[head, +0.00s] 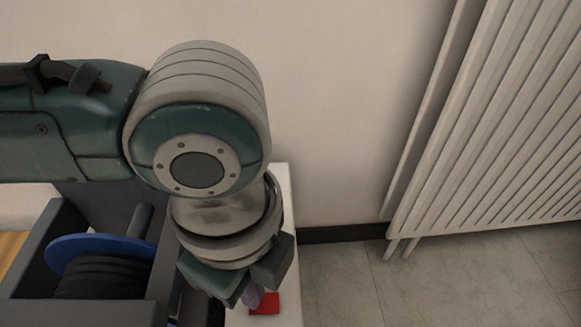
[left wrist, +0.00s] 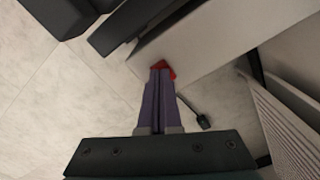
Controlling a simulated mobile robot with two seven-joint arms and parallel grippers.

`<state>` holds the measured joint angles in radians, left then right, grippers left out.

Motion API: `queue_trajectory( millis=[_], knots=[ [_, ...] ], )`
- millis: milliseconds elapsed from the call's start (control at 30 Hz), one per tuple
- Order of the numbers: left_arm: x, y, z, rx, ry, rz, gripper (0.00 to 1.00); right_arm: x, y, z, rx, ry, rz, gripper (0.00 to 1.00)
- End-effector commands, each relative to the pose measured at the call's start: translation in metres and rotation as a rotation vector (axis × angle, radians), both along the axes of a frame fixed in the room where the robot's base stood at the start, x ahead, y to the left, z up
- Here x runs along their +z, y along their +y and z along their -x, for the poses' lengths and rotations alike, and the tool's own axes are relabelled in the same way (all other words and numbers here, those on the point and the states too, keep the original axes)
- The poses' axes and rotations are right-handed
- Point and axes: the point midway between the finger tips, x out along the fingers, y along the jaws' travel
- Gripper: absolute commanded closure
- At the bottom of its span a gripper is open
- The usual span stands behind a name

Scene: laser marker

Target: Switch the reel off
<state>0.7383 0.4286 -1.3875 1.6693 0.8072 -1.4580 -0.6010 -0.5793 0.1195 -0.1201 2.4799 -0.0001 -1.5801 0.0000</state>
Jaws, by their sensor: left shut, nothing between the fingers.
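The reel (head: 100,285) has a blue flange and black winding and sits in a dark grey frame at the lower left of the head view. A red switch (head: 265,303) shows on the white surface beside the frame; it also shows in the left wrist view (left wrist: 169,70). My left gripper (head: 251,298) points down beside the red switch, its fingers partly hidden by the wrist. In the left wrist view its purple fingers (left wrist: 160,72) are shut and empty, with the tips overlapping the red switch. I cannot tell whether they touch it. My right gripper is not in view.
A white slatted radiator (head: 500,120) stands against the wall at the right. The grey tiled floor (head: 440,285) in front of it is clear. In the left wrist view a cable with a dark end (left wrist: 204,122) shows to the right of the fingers.

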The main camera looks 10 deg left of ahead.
Motion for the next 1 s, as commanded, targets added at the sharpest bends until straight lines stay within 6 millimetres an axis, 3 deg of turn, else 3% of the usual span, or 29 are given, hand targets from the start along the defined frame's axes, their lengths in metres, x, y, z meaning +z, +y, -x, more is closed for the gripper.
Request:
queue_trajectory(
  millis=[1000],
  knots=[
    [-0.015, 0.0, 0.0, 0.0, 0.0, 0.0, 1.0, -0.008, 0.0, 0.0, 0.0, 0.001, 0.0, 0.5]
  ],
)
